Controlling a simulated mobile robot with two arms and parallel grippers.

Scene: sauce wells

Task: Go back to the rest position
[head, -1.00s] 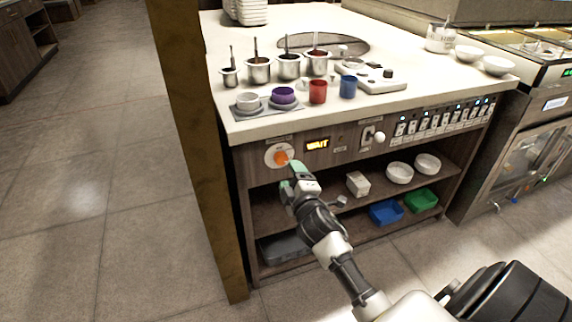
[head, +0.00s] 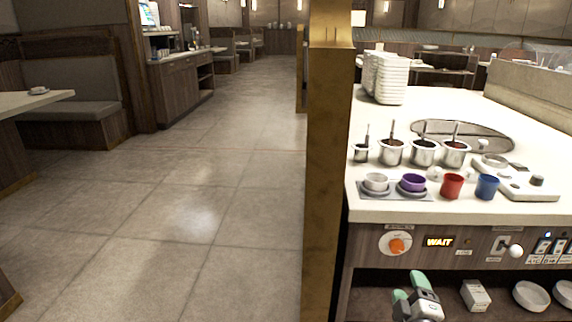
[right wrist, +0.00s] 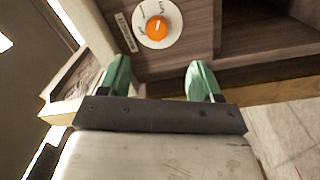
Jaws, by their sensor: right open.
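My right gripper (head: 412,290) is at the bottom of the head view, below and in front of the counter's front panel. In the right wrist view its green fingers (right wrist: 157,80) stand wide apart with nothing between them. An orange knob on a white dial (head: 397,246) is on the panel above it. The knob also shows past the fingertips in the right wrist view (right wrist: 157,28), apart from them. A lit display (head: 440,242) beside the knob reads WAIT. My left gripper is not in view.
The counter (head: 400,215) carries metal sauce wells (head: 424,153), a purple cup (head: 413,183), a red cup (head: 452,186), a blue cup (head: 487,187) and stacked white dishes (head: 385,78). A post (head: 328,180) stands at its left edge. Open floor (head: 190,210) lies left.

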